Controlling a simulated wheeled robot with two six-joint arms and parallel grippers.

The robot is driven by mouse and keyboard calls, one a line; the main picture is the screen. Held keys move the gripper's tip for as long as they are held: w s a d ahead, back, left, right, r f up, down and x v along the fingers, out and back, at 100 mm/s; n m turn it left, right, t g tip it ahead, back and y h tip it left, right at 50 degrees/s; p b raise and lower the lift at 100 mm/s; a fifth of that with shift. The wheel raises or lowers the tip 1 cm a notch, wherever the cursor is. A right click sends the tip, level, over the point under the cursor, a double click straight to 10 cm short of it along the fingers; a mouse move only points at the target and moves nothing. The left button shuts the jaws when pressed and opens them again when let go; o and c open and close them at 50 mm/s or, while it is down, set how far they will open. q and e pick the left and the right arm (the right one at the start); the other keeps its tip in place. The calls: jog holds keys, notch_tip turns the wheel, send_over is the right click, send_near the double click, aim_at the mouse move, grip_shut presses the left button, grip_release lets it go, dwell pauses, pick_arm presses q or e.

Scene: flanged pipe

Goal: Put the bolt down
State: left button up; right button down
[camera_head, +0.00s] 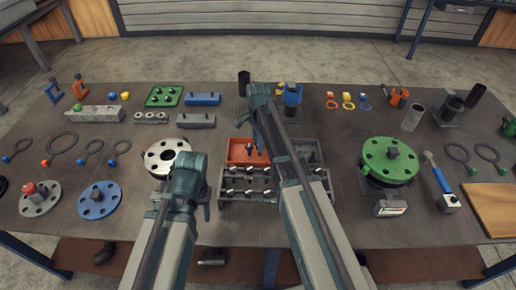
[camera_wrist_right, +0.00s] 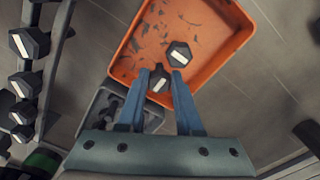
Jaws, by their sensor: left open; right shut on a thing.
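My right gripper (camera_wrist_right: 160,90) has its two blue fingers closed on a dark hex-head bolt (camera_wrist_right: 159,84) with a pale mark on its head. In the right wrist view the bolt overlaps the near end of an orange tray (camera_wrist_right: 143,20); its height above the tray is unclear. Another dark bolt (camera_wrist_right: 179,55) lies in the tray. In the head view the right gripper (camera_head: 264,132) is at the orange tray (camera_head: 235,147), with its arm covering part of it. My left gripper (camera_head: 203,200) is open, left of the bolt rack (camera_head: 228,194).
A grey bin (camera_head: 308,150) adjoins the orange tray on the right. A green flange (camera_head: 376,165) stands to the right, and a white flange (camera_head: 156,165) and a blue flange (camera_head: 99,207) lie to the left. The tabletop between the tray and green flange is mostly clear.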

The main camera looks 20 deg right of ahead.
pick_arm(q)
jog(key=shift+f, duration=0.1)
pick_arm(e)
jog(key=shift+f, duration=0.15)
pick_arm(q)
jog(key=shift+f, duration=0.1)
pick_arm(e)
jog(key=shift+f, duration=0.1)
pick_arm(q)
jog(key=shift+f, duration=0.15)
pick_arm(e)
jog(key=shift+f, duration=0.15)
jog(key=c, duration=0.6)
grip_release()
